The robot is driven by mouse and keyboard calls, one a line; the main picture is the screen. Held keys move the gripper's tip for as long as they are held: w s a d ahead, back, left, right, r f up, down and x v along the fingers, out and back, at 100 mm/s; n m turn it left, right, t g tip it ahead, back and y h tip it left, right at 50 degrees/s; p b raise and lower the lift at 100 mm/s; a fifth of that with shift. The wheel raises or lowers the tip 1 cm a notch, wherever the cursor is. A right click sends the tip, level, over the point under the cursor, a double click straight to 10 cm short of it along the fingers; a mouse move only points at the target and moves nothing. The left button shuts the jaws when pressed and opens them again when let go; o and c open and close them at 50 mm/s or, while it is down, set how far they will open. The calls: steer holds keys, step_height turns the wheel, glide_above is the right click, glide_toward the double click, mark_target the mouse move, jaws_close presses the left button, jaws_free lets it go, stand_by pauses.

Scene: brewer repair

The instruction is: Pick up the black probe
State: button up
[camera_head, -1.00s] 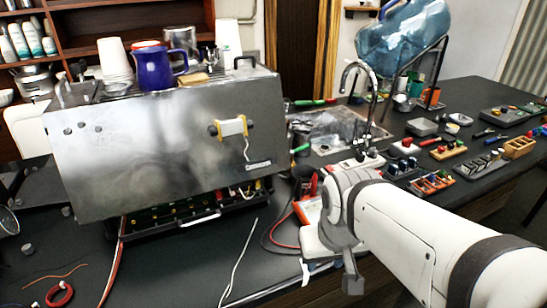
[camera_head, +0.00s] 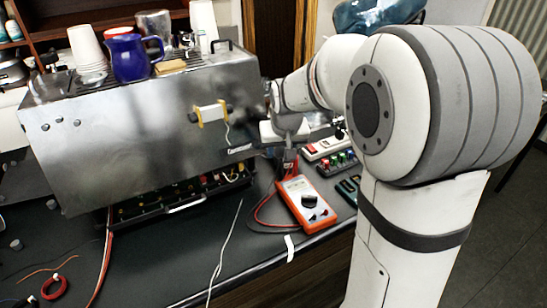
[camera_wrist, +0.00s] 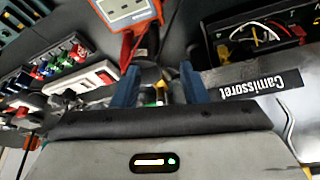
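An orange multimeter (camera_head: 306,203) lies on the dark counter, with red and black leads looping to its left. It also shows at the top of the wrist view (camera_wrist: 124,10). Red probe parts (camera_wrist: 128,48) stand beside it, with a dark shape next to them; I cannot tell for certain which part is the black probe. My gripper (camera_wrist: 160,88) points down just behind the multimeter, near the machine's right end. Its two blue fingers are apart, with a small yellow-green item visible between them in the picture, not clearly held. My arm hides part of the area in the head view.
A large steel brewer (camera_head: 140,120) stands left of my gripper, with an open drawer of wiring (camera_head: 185,200) below. A white power strip (camera_head: 325,147) and a block of coloured parts (camera_head: 338,163) lie to the right. A blue mug (camera_head: 130,57) stands on the brewer.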

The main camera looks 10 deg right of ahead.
mark_target(282, 161)
steer(key=x, duration=0.2)
steer(key=p+x, duration=0.1)
steer(key=x, duration=0.1)
steer(key=d+x, duration=0.1)
steer(key=x, duration=0.2)
steer(key=shift+w+f, duration=0.25)
steer(key=shift+f, duration=0.2)
jaws_close()
